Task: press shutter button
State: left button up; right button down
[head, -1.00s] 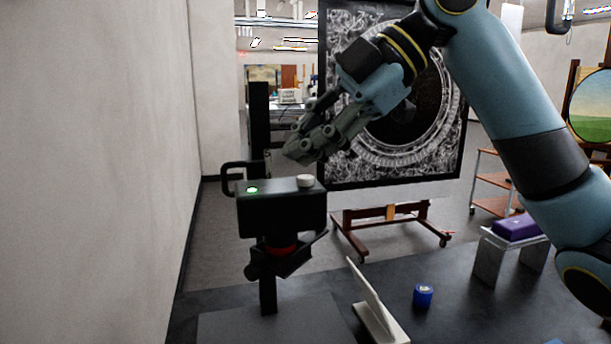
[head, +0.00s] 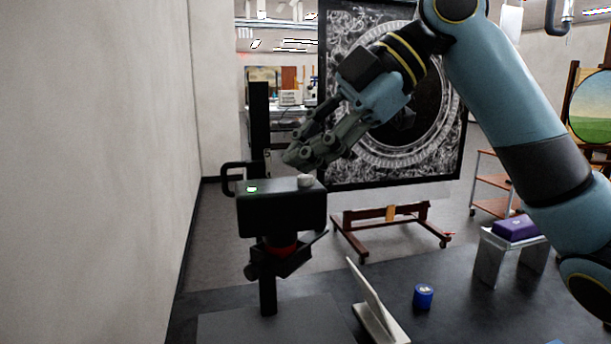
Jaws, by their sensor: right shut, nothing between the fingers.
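A black camera body (head: 283,214) stands on a black post and stand on the dark table. A pale round shutter button (head: 305,181) sits on its top right, and a small green light (head: 252,189) glows on its top left. My right gripper (head: 290,158) is shut and empty. Its fingertips point down-left and show just above and slightly left of the button. I cannot tell whether they touch it; a small gap seems to show. My left gripper is not in view.
A white angled stand (head: 377,310), a blue can (head: 423,296) and a purple box (head: 516,228) on a grey bench (head: 503,262) are on the table to the right. A pale wall (head: 95,170) rises at left. A large ornate panel (head: 440,150) stands behind.

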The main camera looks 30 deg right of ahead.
aim_at(306, 178)
jog(key=shift+f, duration=0.35)
jog(key=shift+r, duration=0.1)
dwell(0.5)
jog(key=shift+r+p, duration=0.75)
notch_tip(306, 178, up, 5)
jog(key=p, duration=0.5)
